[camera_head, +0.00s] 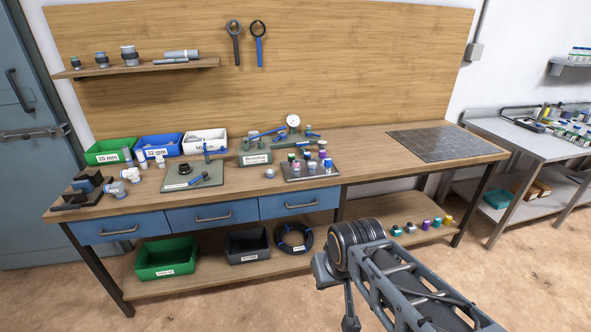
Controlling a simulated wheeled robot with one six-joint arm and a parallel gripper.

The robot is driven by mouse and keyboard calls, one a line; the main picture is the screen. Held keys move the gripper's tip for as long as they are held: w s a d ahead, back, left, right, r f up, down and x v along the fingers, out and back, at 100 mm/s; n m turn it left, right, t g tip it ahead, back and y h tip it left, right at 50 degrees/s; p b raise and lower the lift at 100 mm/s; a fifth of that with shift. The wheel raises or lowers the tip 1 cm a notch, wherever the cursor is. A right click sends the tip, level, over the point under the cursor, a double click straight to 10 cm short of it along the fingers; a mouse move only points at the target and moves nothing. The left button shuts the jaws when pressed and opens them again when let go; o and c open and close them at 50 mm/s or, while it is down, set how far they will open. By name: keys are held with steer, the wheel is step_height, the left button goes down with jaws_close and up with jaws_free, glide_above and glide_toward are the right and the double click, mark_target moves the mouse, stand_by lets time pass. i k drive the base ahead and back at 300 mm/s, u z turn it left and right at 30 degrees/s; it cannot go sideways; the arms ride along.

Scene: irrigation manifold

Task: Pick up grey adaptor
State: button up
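I cannot tell for sure which thing is the grey adaptor. A small grey round fitting (242,173) stands on the workbench top (365,158), between the green-grey plate and the dark tray. Other grey-white fittings (130,175) lie at the left of the bench, and grey couplings (128,56) stand on the wall shelf. My arm shows at the lower right in front of the bench. My gripper's fingers cannot be made out, and no part of the arm touches the bench things.
Green (109,152), blue (159,147) and white (205,142) bins line the back left. A manifold with a gauge (293,121) stands mid-bench behind a tray of coloured caps (311,171). A dark mat (434,144) lies at the right. Open floor lies in front.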

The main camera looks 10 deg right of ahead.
mark_target(296, 167)
steer(key=k, duration=0.5)
steer(key=u, duration=0.8)
steer(key=i, duration=1.7)
steer(key=z, duration=0.85)
steer(key=i, duration=0.9)
steer(key=z, duration=0.75)
